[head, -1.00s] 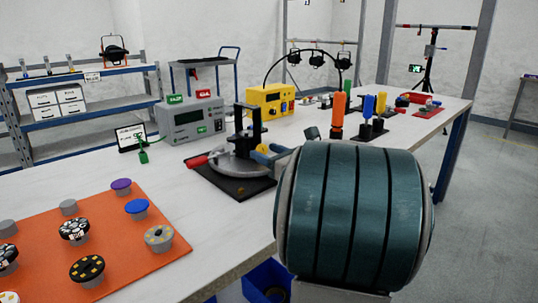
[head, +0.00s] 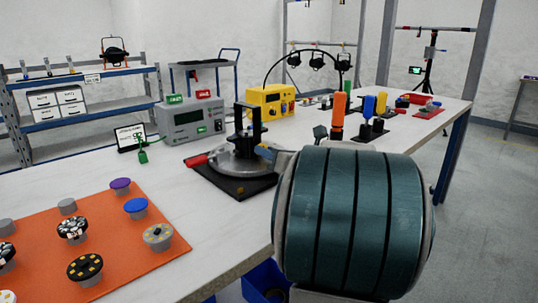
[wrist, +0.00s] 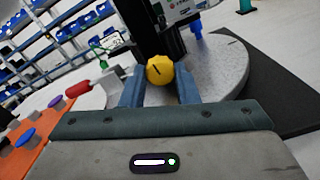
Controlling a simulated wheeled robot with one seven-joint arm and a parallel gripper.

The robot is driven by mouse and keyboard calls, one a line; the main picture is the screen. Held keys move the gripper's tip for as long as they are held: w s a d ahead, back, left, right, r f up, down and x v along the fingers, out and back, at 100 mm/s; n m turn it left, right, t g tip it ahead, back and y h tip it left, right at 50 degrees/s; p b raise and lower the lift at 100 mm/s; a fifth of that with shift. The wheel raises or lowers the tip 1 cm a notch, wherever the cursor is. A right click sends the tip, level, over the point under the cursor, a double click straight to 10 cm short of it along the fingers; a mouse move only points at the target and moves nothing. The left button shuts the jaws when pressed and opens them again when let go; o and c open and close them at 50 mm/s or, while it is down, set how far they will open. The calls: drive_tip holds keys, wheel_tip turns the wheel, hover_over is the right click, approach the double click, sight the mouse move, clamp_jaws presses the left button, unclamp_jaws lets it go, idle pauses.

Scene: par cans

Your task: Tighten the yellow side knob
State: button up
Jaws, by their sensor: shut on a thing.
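The yellow side knob (wrist: 160,70) shows in the wrist view, a round knob with a short dark line on its face. It sits in front of a black upright post (wrist: 147,28) that stands by a round grey plate (wrist: 222,66). My gripper (wrist: 160,88) has its two blue fingers on either side of the knob, shut on it. In the head view the device's grey plate (head: 232,164) and black post (head: 240,120) show on a black mat. My own large green arm link hides most of the gripper and the knob there.
A red-handled lever (head: 197,160) sticks out left of the plate. A grey meter box (head: 190,121) and a yellow box (head: 270,99) stand behind. An orange mat (head: 110,245) with several knobs lies at left. Orange, blue and yellow upright handles stand at right.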

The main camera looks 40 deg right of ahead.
drive_tip(key=shift+m, duration=0.4)
drive_tip(key=o, duration=1)
drive_tip(key=s, duration=0.4)
drive_tip(key=s+d+p, duration=0.1)
drive_tip(key=s, duration=0.4)
drive_tip(key=s+d+p, duration=0.1)
drive_tip(key=s, duration=0.3)
drive_tip(key=shift+s, duration=0.35)
